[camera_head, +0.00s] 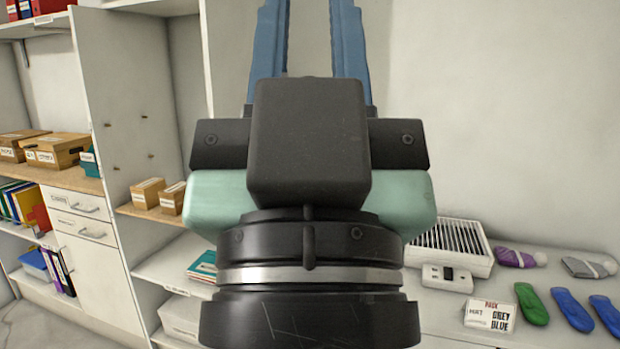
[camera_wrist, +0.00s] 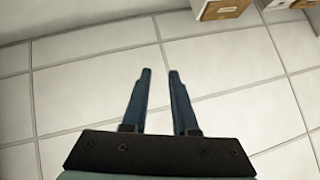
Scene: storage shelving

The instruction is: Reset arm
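My gripper (camera_head: 308,40) stands upright, close in front of the camera in the head view, with its two blue fingers pointing up and out of the top of the picture. The fingers are apart and nothing shows between them. In the wrist view my gripper (camera_wrist: 160,75) is also open, with bare tiled floor (camera_wrist: 85,85) beyond the fingertips. My wrist covers the middle of the head view and hides what is behind it.
Shelving (camera_head: 135,100) with cardboard boxes (camera_head: 57,150) and folders is at left. At right, a counter (camera_head: 445,315) holds a white vented box (camera_head: 450,245), a sign (camera_head: 490,315), and green (camera_head: 531,304) and blue items (camera_head: 572,309). The wall above is bare.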

